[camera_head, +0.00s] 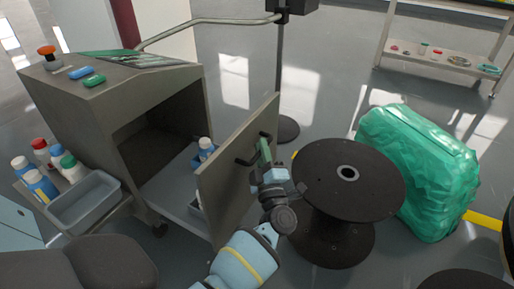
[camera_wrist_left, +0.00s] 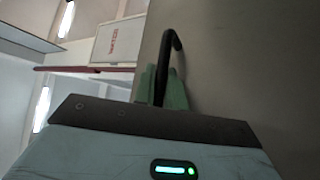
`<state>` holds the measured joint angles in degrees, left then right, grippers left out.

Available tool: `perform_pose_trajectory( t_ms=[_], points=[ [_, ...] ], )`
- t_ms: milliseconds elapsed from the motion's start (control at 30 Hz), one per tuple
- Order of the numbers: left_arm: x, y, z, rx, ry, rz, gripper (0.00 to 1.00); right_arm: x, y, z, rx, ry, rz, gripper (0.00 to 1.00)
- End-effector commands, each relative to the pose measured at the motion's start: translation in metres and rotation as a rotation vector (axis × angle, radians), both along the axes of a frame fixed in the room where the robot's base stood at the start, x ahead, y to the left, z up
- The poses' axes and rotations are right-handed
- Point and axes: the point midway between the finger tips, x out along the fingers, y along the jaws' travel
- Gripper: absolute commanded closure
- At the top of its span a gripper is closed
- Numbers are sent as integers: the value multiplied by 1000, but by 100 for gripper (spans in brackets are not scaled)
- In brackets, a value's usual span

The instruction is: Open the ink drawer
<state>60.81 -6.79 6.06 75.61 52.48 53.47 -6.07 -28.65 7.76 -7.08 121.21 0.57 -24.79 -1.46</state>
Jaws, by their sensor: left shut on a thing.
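The ink drawer's grey front panel (camera_head: 232,187) stands well out from the dark opening of the grey cabinet (camera_head: 95,108). A white-and-blue bottle (camera_head: 206,147) shows behind the panel. The black bar handle (camera_head: 246,160) is on the panel's outer face. My left gripper (camera_head: 264,152) is at the handle and shut on it. In the left wrist view, the handle (camera_wrist_left: 171,42) rises from between the green fingers (camera_wrist_left: 162,92), beside the grey panel (camera_wrist_left: 240,60). My right gripper is not in view.
A black cable reel (camera_head: 375,180) stands close to the right of my left gripper, with a green wrapped bundle (camera_head: 425,160) beyond it. A grey bin (camera_head: 85,203) and several bottles sit left of the cabinet. A pole on a round base (camera_head: 286,128) stands behind.

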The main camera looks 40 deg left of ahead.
Motion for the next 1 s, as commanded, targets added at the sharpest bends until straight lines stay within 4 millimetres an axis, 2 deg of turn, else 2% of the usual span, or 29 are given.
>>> perform_pose_trajectory(
  t_ms=[233,633,667,700,1000],
  points=[
    [1,-7,-1,-2,1,2,100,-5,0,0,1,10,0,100],
    [1,-7,-1,-1,1,2,100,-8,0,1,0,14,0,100],
    [1,-7,-1,-1,1,2,84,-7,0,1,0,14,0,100],
    [1,-7,-1,-1,1,2,78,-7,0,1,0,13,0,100],
    [1,-9,-1,-1,0,0,78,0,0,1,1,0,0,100]
  ],
)
